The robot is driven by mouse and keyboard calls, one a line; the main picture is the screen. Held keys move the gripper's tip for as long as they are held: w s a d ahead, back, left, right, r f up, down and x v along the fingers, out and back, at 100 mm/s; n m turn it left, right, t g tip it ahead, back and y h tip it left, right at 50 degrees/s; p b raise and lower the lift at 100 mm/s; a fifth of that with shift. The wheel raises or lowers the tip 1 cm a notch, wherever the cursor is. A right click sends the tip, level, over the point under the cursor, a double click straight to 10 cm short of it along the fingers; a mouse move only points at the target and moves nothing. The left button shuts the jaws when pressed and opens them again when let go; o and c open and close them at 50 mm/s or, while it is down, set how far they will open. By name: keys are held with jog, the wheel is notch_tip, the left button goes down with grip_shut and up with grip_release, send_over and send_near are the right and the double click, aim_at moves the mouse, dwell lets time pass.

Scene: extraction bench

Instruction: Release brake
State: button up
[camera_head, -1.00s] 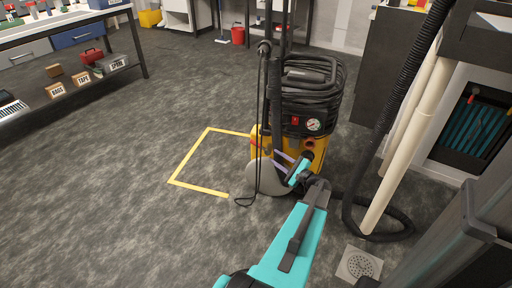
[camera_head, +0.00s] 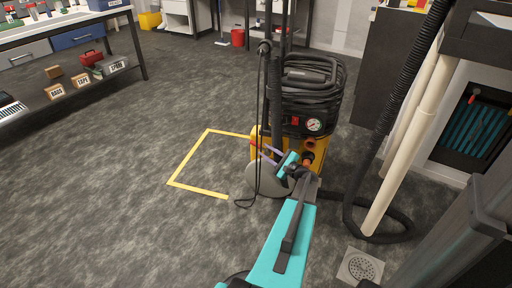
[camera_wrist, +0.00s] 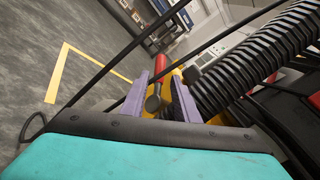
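The extraction machine (camera_head: 318,152) has a yellow body, a black top wound with cable, a red switch and a round gauge. My gripper (camera_head: 270,151) is at its lower left side, partly hidden by my own wrist. In the wrist view, the two purple fingers of my gripper (camera_wrist: 160,92) stand apart. A red-ended lever (camera_wrist: 160,66) on the yellow body lies just beyond and between the fingertips; its red end also shows in the head view (camera_head: 254,142). A dark grey knob (camera_wrist: 153,103) appears between the fingers. I cannot tell whether either finger touches the lever.
A black cable loop (camera_head: 259,180) hangs close to my gripper. A thick ribbed hose (camera_head: 392,95) and pale pipes (camera_head: 408,150) stand at right. A yellow floor outline (camera_head: 185,160) lies left of the machine, with clear carpet around it. A drain (camera_head: 360,267) is at lower right.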

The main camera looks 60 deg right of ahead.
aim_at(259, 146)
jog(key=b+x, duration=0.1)
jog(key=x, duration=0.6)
jog(key=shift+w+b, duration=0.15)
jog(key=shift+b, duration=0.15)
grip_shut()
